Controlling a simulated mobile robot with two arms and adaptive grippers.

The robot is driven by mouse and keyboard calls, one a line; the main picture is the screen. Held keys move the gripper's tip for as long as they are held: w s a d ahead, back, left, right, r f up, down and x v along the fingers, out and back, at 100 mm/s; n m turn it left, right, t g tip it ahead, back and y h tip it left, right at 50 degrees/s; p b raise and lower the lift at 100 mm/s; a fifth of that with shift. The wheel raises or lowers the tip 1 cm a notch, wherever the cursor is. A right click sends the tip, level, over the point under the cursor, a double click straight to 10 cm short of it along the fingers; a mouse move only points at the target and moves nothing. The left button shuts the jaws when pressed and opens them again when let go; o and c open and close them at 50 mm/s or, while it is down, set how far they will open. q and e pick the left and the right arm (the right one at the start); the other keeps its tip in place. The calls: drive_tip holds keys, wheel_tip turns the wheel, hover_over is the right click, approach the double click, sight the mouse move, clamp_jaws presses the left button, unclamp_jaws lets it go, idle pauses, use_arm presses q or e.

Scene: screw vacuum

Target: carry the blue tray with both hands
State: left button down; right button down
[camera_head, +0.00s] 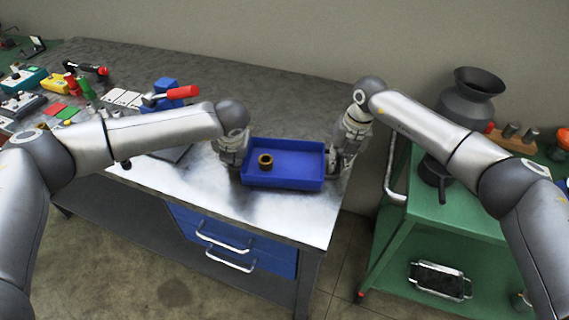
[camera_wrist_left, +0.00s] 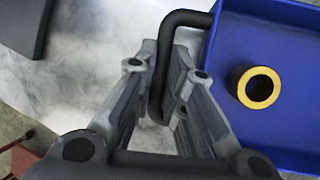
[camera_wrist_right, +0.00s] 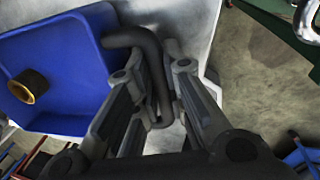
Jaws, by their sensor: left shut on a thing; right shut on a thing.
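The blue tray (camera_head: 302,166) is at the right end of the metal workbench in the head view; I cannot tell whether it touches the top. A brass-coloured ring (camera_head: 265,160) sits inside its left part. My left gripper (camera_wrist_left: 160,95) is shut on the tray's black left handle (camera_wrist_left: 181,19). My right gripper (camera_wrist_right: 160,95) is shut on the black right handle (camera_wrist_right: 130,39). In the head view the left gripper (camera_head: 234,160) is at the tray's left side and the right gripper (camera_head: 337,164) at its right side, where the handles are mostly hidden.
The workbench (camera_head: 290,215) has blue drawers below and a clear front right area. A red-handled blue tool (camera_head: 165,95) and several small items lie at its left. A green cart (camera_head: 430,207) with a dark pot stands to the right, across a floor gap.

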use_arm(q)
drive_tip(key=shift+w+r, duration=0.15)
use_arm(e)
drive_tip(key=shift+r, duration=0.15)
